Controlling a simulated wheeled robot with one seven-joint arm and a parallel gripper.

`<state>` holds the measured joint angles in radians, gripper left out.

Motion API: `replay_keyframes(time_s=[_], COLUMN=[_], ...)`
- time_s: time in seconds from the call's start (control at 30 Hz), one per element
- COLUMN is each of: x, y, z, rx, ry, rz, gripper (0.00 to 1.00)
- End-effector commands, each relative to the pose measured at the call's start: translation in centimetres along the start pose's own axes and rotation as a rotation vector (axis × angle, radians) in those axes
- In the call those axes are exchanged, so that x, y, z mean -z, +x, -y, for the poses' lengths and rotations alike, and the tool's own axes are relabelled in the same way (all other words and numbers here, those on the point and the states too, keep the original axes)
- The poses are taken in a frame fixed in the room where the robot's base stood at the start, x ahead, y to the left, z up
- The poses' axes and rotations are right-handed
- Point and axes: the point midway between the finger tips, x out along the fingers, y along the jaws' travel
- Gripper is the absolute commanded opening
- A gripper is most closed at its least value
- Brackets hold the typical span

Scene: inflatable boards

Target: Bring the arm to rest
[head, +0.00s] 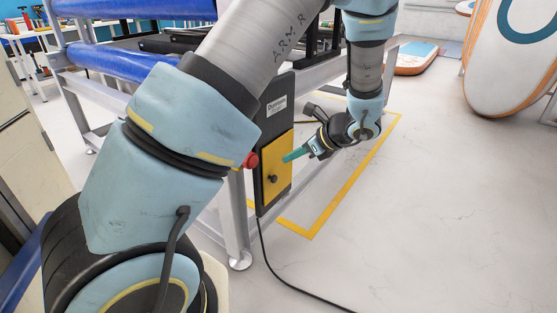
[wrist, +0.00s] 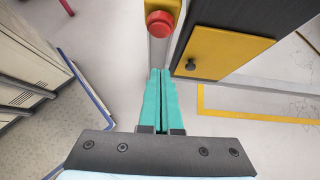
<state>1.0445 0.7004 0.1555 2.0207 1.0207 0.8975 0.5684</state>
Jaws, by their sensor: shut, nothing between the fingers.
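My gripper (head: 288,157) is at the end of my arm, in front of the yellow panel of a dark control box in the head view. In the wrist view my gripper (wrist: 160,73) shows its teal fingers pressed together with nothing between them. My arm spans the head view from lower left to upper right, then bends down to the gripper. Whether the fingertips touch the box cannot be told from the head view; in the wrist view they appear apart from the panel.
The dark box (head: 274,115) has a yellow panel (wrist: 222,52) with a black knob (wrist: 190,65). A red button (wrist: 160,23) is beside it. A metal frame carries blue rollers (head: 120,62). Boards (head: 507,60) stand at the right. A cable crosses the floor. Open floor (head: 440,200) lies right.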

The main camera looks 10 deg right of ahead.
Motion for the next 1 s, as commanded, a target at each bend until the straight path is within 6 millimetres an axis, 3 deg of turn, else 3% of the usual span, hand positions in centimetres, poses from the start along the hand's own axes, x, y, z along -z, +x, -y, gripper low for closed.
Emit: replay_keyframes(time_s=[0.2, 0.63, 0.77, 1.0], x=[0.1, -0.5, -2.6, -6.6], y=[-1.8, -1.4, 0.2, 2.1], z=[0.0, -0.7, -3.8, -12.8], rx=[0.001, -0.023, -0.122, -0.418], ry=[0.0, -0.041, -0.234, -0.91], rz=[-0.001, -0.023, -0.119, -0.365], gripper=[0.0, 0.0, 0.0, 0.0])
